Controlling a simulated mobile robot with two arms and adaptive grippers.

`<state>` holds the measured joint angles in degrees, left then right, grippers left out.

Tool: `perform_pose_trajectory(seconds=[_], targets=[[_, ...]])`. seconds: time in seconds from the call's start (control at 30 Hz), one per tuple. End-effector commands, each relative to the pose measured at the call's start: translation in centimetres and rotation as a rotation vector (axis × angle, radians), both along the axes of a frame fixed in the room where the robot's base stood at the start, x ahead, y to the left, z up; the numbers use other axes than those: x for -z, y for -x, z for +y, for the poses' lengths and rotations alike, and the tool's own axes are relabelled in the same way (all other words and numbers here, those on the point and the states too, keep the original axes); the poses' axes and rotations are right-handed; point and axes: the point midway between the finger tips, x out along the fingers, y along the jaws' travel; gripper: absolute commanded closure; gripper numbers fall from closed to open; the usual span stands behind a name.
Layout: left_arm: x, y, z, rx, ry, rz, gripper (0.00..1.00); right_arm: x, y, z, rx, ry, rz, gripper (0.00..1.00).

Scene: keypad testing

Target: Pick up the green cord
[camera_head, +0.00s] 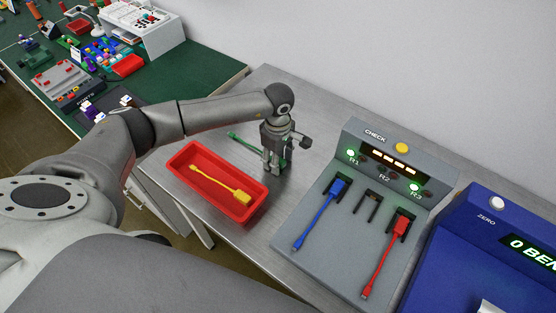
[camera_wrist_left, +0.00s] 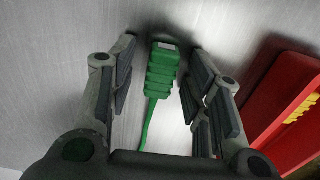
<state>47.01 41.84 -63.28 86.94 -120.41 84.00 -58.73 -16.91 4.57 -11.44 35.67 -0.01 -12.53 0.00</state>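The green cord (camera_head: 241,140) lies on the metal table behind my left gripper, its thin end pointing to the upper left. Its connector is partly hidden by the fingers in the head view. My left gripper (camera_head: 272,169) points down over the connector. In the left wrist view the ribbed green connector (camera_wrist_left: 162,72) lies between the two spread fingers, with a visible gap on each side. The fingers are open and do not touch it. My right gripper is not in view.
A red tray (camera_head: 180,160) holding a yellow cord (camera_head: 222,185) sits close to the left gripper. A grey check station (camera_head: 330,210) holds a blue cord (camera_head: 319,213) and a red cord (camera_head: 385,254); its middle slot (camera_head: 369,204) is empty. A blue device (camera_head: 470,240) stands at right.

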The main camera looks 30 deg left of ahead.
Motion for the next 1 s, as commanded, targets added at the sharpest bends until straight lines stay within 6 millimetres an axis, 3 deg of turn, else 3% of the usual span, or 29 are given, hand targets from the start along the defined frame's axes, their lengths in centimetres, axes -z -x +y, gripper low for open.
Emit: perform_pose_trajectory(seconds=[0.03,0.33,0.73,0.9,1.0], targets=[[0.0,0.0,0.0,0.0,0.0,0.0,0.64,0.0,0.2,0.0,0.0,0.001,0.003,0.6],[0.0,0.0,0.0,0.0,0.0,0.0,1.0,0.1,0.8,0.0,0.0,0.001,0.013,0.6],[-0.7,-0.1,0.0,0.001,0.001,-0.002,1.0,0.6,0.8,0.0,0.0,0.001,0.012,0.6],[-3.1,-0.1,0.0,0.002,0.0,-0.007,1.0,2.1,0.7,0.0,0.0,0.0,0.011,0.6],[-4.7,1.2,-0.8,0.005,0.0,-0.003,1.0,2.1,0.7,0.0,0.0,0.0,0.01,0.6]])
